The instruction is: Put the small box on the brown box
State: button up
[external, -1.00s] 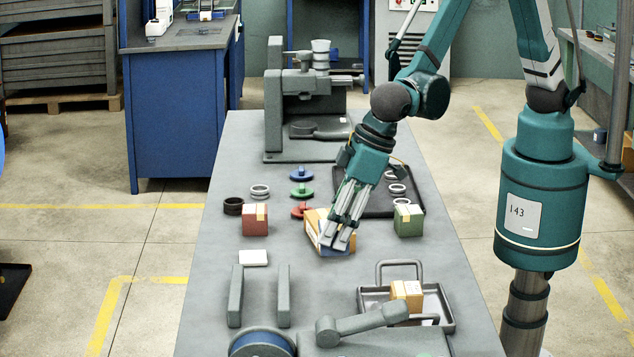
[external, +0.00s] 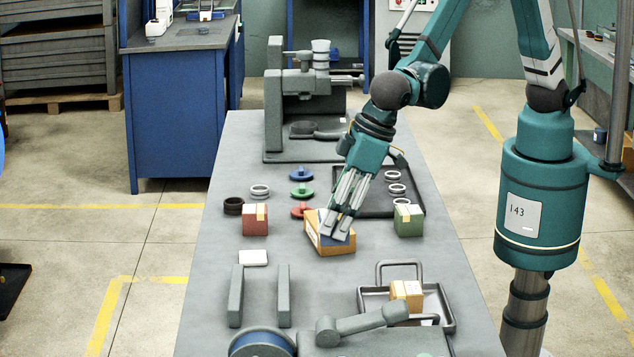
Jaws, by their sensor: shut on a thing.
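The brown box (external: 336,251) is cardboard-coloured and stands on the grey bench near its middle, with its front face in plain view. The small box (external: 323,239) is blue; only parts of it show around my fingers, over the top of the brown box. My gripper (external: 335,233) points steeply down and is shut on the small box. I cannot tell whether the small box touches the brown box or hangs just above it. My fingers hide much of the small box and part of the brown box's top.
A red box (external: 255,221) stands to the left and a green box (external: 408,221) to the right. Behind are coloured knobs (external: 302,190), rings and a dark tray (external: 376,207). A metal tray (external: 444,312) with an orange box (external: 407,292) lies in front.

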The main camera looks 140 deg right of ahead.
jog(key=s+d+r+p, duration=0.1)
jog(key=s+d+r, duration=0.1)
jog(key=s+d, duration=0.5)
jog(key=s+d+r+p, duration=0.1)
jog(key=s+d+r, duration=0.2)
jog(key=s+d, duration=0.4)
jog(key=shift+r+m, duration=0.15)
jog(key=shift+m, duration=0.15)
send_near(310, 217)
jog(key=shift+w+a+r, duration=0.1)
jog(key=shift+w+a, duration=0.35)
jog(key=shift+a, duration=0.2)
jog(key=shift+w+a+r, duration=0.15)
jog(key=shift+w+a, duration=0.3)
jog(key=shift+a, duration=0.15)
jog(key=shift+f, duration=0.1)
jog(key=shift+f+b, duration=0.4)
jog(key=shift+f, duration=1.55)
jog(key=shift+f, duration=0.25)
jog(key=o, duration=1)
jog(key=shift+r, duration=0.1)
jog(key=shift+o, duration=0.2)
